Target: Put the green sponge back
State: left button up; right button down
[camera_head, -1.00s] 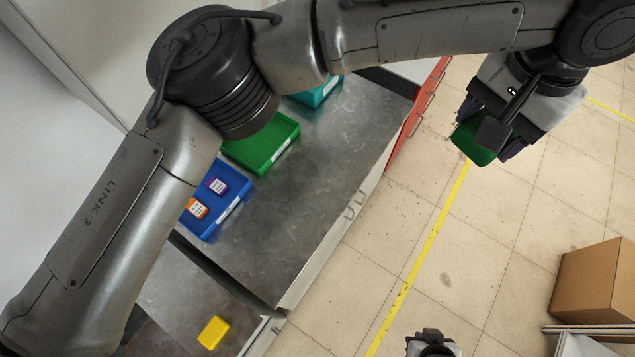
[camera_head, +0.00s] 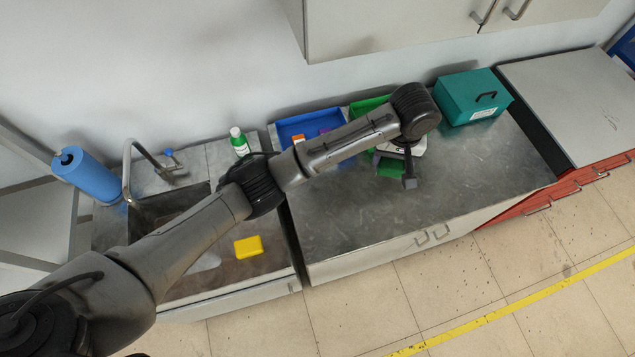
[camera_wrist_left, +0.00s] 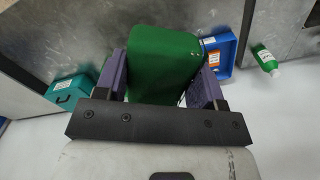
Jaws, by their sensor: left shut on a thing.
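My left gripper (camera_head: 392,164) is over the metal counter. It is shut on the green sponge (camera_head: 390,170), which shows only partly below the wrist. In the left wrist view the green sponge (camera_wrist_left: 165,50) fills the space between the two purple fingers of the left gripper (camera_wrist_left: 162,72). A green tray (camera_head: 366,106) stands at the back of the counter, partly hidden behind my arm. I cannot tell how high the sponge is above the counter. My right gripper is not in view.
A blue tray (camera_head: 299,127) with small boxes stands left of the green tray, and a teal case (camera_head: 473,98) stands right. The sink area has a yellow sponge (camera_head: 248,247), a green bottle (camera_head: 239,142), a faucet (camera_head: 129,172) and a blue roll (camera_head: 88,176). The front counter (camera_head: 350,225) is clear.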

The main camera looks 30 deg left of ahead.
pick_arm(q)
jog(key=s+a+f+n, duration=0.3)
jog(key=s+a+f, duration=0.3)
jog(key=a+f, duration=0.4)
jog(key=s+a+f+n+b, duration=0.1)
jog(key=s+a+f+n, duration=0.2)
jog(key=s+a+f, duration=0.3)
jog(key=s+a+f+n, duration=0.4)
jog(key=a+f, duration=1.2)
jog(key=a, duration=0.8)
jog(key=shift+s+a+f+b, duration=0.15)
jog(key=shift+s, duration=0.4)
jog(key=shift+s+a+f+b, duration=0.1)
jog(key=shift+s+b, duration=0.05)
jog(key=shift+s, duration=0.35)
jog(key=shift+f, duration=2)
jog(key=shift+f, duration=0.15)
jog(key=o, duration=0.9)
jog(key=shift+c, duration=0.2)
